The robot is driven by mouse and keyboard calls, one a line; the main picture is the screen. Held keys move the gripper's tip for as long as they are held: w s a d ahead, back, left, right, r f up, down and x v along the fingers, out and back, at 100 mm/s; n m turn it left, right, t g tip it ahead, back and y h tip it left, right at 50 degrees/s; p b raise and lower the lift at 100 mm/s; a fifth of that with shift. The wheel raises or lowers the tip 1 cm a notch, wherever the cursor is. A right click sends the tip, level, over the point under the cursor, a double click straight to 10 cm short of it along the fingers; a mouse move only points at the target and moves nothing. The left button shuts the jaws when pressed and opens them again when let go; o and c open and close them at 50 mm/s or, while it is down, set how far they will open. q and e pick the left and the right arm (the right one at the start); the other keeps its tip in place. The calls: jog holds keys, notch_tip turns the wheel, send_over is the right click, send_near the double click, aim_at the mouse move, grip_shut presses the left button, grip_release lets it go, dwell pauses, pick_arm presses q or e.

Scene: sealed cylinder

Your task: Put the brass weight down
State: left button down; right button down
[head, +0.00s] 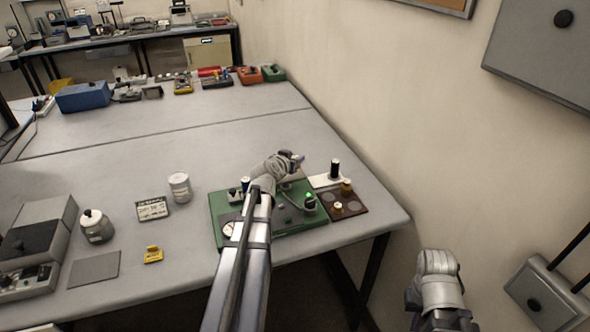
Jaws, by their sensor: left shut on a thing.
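My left gripper (297,160) reaches over the back edge of a green board (219,206) on the grey table. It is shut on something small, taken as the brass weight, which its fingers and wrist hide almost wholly. A dark brown tray (359,205) lies at the right of the board. Two small brass-coloured pieces stand on it, one near the front (338,208) and one at the back (347,186). My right gripper (440,318) is low at the bottom right, off the table and cut by the picture edge; its jaws are not clear.
A black cylinder (335,168) stands on a white plate behind the tray. The board carries a dial, a green light (309,196) and wires. A white jar (179,187), a small sign (152,208) and a yellow block (153,254) stand left.

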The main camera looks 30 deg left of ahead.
pick_arm(q)
jog(key=shift+f+b, duration=1.25)
jog(key=shift+f, duration=0.35)
jog(key=shift+f, duration=0.1)
